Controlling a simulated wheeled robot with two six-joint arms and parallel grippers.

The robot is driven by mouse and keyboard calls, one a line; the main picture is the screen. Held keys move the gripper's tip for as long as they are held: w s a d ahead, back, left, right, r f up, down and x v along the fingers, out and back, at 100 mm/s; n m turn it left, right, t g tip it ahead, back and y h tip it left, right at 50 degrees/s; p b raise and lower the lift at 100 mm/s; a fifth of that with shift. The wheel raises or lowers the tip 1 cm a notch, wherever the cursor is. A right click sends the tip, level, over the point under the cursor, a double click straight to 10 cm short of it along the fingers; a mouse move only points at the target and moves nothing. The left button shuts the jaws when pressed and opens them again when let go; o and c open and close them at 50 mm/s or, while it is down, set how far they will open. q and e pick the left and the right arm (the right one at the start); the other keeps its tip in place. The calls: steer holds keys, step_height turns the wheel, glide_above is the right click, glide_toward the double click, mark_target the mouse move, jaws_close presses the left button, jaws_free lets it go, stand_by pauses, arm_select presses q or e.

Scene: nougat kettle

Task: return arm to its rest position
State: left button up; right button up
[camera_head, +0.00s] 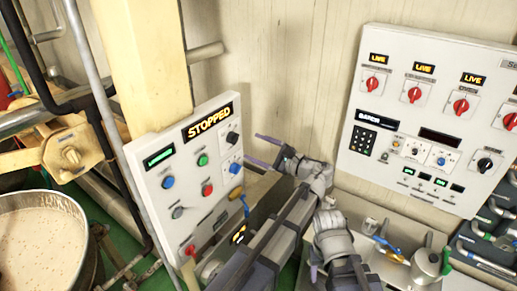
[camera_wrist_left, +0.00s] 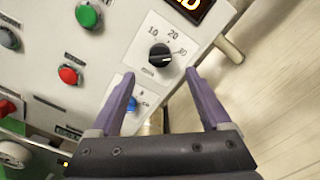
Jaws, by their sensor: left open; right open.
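My left gripper (camera_head: 257,150) reaches in front of the right side of the grey control panel (camera_head: 150,165). Its purple fingers are apart and empty in the left wrist view (camera_wrist_left: 160,75). A black dial knob (camera_wrist_left: 160,55) with a numbered scale lies just beyond and between the fingertips; touching cannot be told. The dial also shows in the head view (camera_head: 232,137). The panel's display reads STOPPED (camera_head: 208,122). My right gripper (camera_head: 330,245) is lower right, partly hidden by its own wrist, and holds nothing that I can see.
A kettle of pale mass (camera_head: 40,245) stands at lower left beside pipes. A second panel (camera_head: 425,115) with red switches and LIVE signs is on the right wall. A metal jug (camera_head: 426,266) stands below it. Bare wall (camera_head: 270,60) lies between the panels.

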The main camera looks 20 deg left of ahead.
arm_select(q)
steer(key=s+a+f+n+g+h, duration=0.2)
steer(key=s+f+n+h, duration=0.3)
steer(key=f, duration=0.4)
steer(key=s+a+f+n+g+h, duration=0.25)
steer(key=s+f+n+h, duration=0.2)
steer(key=s+f, duration=0.35)
steer(key=s+d+f+g+h+b, duration=0.1)
steer(key=s+d+f+h+b, duration=0.2)
steer(key=s+d+f+b, duration=0.2)
steer(key=s+d+f+g+h+b, duration=0.1)
steer(key=s+d+f+h+b, duration=0.2)
steer(key=d+f, duration=0.9)
steer(key=s+d+n+b, duration=0.1)
steer(key=s+b, duration=0.2)
steer(key=b, duration=0.1)
steer(key=shift+s+d+f, duration=0.15)
steer(key=shift+d+f, duration=0.05)
steer(key=shift+d, duration=0.05)
arm_select(e)
step_height(320, 180, down, 12)
steer(key=shift+f, duration=0.25)
